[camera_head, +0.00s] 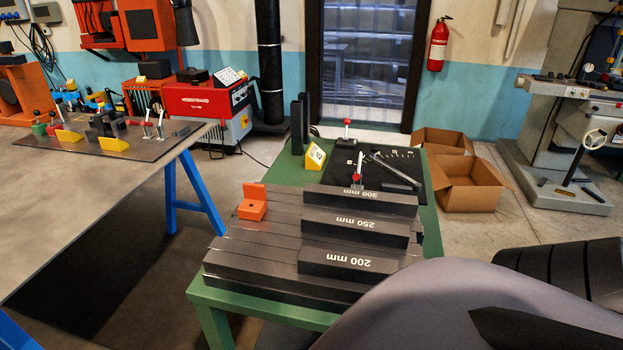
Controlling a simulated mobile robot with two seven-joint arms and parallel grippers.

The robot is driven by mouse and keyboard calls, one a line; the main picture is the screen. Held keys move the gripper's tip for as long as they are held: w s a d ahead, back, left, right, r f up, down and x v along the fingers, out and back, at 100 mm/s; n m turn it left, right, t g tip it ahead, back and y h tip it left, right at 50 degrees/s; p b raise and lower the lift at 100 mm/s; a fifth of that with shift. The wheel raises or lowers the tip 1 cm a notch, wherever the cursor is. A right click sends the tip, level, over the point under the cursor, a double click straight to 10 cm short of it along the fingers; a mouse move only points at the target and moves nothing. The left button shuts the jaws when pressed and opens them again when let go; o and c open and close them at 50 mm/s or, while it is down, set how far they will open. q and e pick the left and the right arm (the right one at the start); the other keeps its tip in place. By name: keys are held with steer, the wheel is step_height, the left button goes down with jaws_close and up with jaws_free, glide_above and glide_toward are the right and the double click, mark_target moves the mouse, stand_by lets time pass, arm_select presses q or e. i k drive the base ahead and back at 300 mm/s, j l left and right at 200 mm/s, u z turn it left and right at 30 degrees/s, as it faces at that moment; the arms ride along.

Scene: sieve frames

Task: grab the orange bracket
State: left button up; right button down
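The orange bracket (252,208) is a small L-shaped block with an upright plate at its back and a dark hole in its flat foot. It rests on the left part of the stepped dark grey bars (280,240), which lie on a green table (205,294). Nothing touches the bracket from above, and it is fully visible. A large grey rounded part, apparently my own arm, fills the lower right. I make out no fingers of either gripper.
Bars marked 200, 250 and 300 mm (360,195) lie right of the bracket. Behind are a yellow block (315,156), dark uprights (301,120) and a black plate with red-knobbed clamps. A metal table (90,190) stands left; cardboard boxes (470,190) sit on the floor right.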

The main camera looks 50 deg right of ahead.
mark_target(254, 206)
steer(key=z, duration=1.3)
